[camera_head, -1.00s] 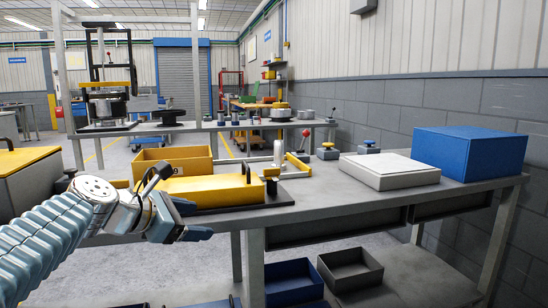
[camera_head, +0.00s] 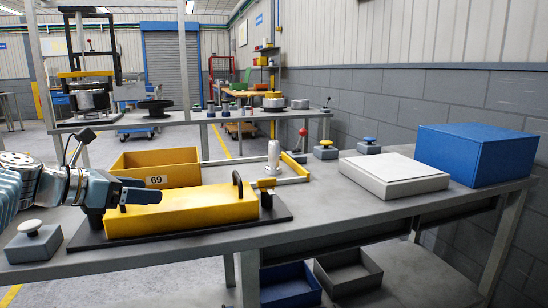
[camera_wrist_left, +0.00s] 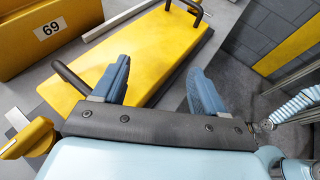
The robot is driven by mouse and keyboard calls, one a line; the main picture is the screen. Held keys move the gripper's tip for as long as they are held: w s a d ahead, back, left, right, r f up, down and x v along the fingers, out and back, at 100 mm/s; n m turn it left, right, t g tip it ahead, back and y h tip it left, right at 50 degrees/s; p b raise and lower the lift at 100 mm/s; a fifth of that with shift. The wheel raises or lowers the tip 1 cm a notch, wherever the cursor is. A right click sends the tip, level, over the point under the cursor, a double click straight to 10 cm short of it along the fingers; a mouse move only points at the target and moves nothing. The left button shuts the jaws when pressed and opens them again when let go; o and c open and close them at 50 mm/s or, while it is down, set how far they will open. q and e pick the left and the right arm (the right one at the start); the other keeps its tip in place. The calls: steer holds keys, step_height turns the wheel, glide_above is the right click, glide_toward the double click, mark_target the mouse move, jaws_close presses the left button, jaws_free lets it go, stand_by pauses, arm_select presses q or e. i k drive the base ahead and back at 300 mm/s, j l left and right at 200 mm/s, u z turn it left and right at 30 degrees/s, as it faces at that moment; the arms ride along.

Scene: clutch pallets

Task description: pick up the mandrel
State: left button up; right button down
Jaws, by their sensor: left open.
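A pale metal upright cylinder (camera_head: 273,156), which looks like the mandrel, stands on the workbench behind the yellow block's right end, beside a yellow frame. I cannot make it out in the left wrist view. My left gripper (camera_head: 128,195) is open and empty, at the left end of the yellow block (camera_head: 185,212), well to the left of the cylinder. In the left wrist view the two blue fingers of my left gripper (camera_wrist_left: 158,70) are spread apart, with the yellow block (camera_wrist_left: 135,45) beyond them. My right gripper is out of view.
A yellow bin marked 69 (camera_head: 180,180) stands behind the block. A red-knobbed lever (camera_head: 303,140), a white flat box (camera_head: 393,172) and a blue box (camera_head: 476,153) are to the right. A grey knobbed block (camera_head: 33,240) sits at the left. The bench front is clear.

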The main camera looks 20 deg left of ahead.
mark_target(273, 168)
steer(key=i+l, duration=0.1)
steer(key=i, duration=0.55)
steer(key=i+l, duration=0.1)
steer(key=i, duration=0.6)
